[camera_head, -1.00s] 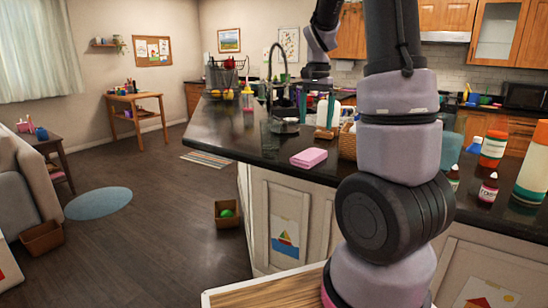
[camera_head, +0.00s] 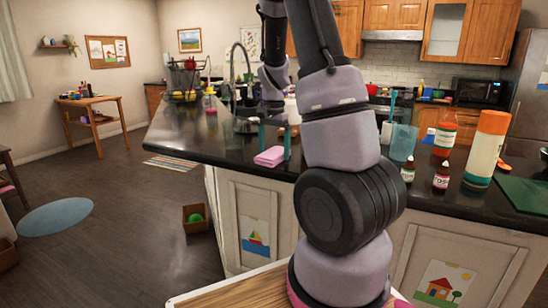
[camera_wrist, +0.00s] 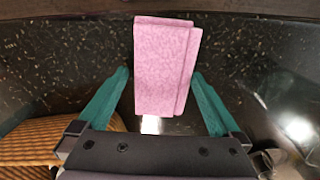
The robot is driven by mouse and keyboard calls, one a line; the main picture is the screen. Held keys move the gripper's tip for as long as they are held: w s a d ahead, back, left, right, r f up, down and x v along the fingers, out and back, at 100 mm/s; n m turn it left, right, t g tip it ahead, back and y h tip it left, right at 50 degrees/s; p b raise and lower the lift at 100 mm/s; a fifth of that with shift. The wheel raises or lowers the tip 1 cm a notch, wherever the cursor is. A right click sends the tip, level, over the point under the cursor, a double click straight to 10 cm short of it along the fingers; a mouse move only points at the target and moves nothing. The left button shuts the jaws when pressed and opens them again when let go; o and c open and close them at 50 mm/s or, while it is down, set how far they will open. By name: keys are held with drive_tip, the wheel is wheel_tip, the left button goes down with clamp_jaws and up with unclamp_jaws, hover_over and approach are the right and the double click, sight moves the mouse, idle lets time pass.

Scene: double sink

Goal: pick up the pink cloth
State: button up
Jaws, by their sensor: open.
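The pink cloth (camera_head: 270,157) is a folded pad lying on the dark countertop, near its front edge. It also shows in the wrist view (camera_wrist: 162,65), upper middle. My gripper (camera_head: 275,142) points down over the cloth, with its teal fingers spread wide. In the wrist view my gripper (camera_wrist: 160,76) has one finger on each side of the cloth, with a gap on both sides. The cloth's near end lies between the fingers and its far end reaches past the tips. Nothing is held. I cannot tell how high the fingertips are above the counter.
A wicker basket (camera_wrist: 50,142) is close beside the left finger in the wrist view. The sink faucet (camera_head: 234,75) rises behind my gripper. Bottles, including an orange-and-white one (camera_head: 485,148), stand to the right. The counter (camera_head: 195,135) left of the cloth is clear.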

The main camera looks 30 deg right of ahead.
sight(274, 153)
drive_tip(key=shift+c, duration=0.3)
drive_tip(key=c, duration=1.1)
wheel_tip(274, 153, up, 10)
drive_tip(key=shift+r, duration=0.1)
